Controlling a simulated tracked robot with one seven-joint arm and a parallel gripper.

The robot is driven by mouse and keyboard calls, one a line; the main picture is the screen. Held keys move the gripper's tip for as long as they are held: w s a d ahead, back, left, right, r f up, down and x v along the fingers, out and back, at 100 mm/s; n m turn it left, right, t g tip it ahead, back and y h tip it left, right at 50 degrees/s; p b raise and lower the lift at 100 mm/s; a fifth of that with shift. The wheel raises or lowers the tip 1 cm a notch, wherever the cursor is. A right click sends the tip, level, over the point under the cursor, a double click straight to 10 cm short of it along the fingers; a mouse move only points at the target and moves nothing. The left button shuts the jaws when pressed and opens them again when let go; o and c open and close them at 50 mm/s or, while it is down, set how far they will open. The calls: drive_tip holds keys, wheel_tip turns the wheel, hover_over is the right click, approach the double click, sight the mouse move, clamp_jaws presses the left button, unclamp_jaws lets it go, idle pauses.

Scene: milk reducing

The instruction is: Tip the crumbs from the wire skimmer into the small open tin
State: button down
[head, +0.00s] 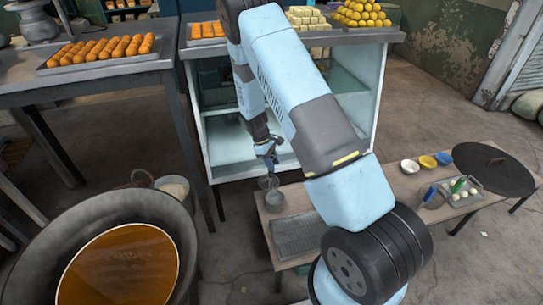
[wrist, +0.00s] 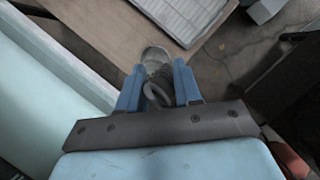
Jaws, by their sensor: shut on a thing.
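My gripper (head: 268,158) hangs over the left end of the low wooden bench, in front of the glass case. In the wrist view its two blue fingers (wrist: 158,78) are closed on a dark looped handle. This appears to be the wire skimmer (head: 268,182), whose round head hangs low beneath the gripper. The small open tin (head: 275,199) is a grey cup on the bench, directly below the skimmer and partly overlapped by it. A pale round shape (wrist: 155,56) lies beyond the fingertips in the wrist view; I cannot tell skimmer from tin there. Crumbs are too small to make out.
A wire-mesh tray (head: 300,235) lies on the bench near the tin. A large oil pan (head: 195,235) stands at left. The glass case (head: 235,150) is close behind.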

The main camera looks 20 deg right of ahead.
drive_tip(key=shift+f, duration=2.9)
drive_tip(key=s+d+f+t+y, duration=0.8)
drive_tip(key=s+d+f+y, duration=0.2)
drive_tip(key=d, duration=0.5)
drive_tip(key=shift+s+f+y, duration=0.25)
drive_tip(key=shift+f+y, duration=0.75)
drive_tip(key=shift+f, duration=0.15)
drive_tip(key=shift+a+r, duration=0.1)
idle(0.4)
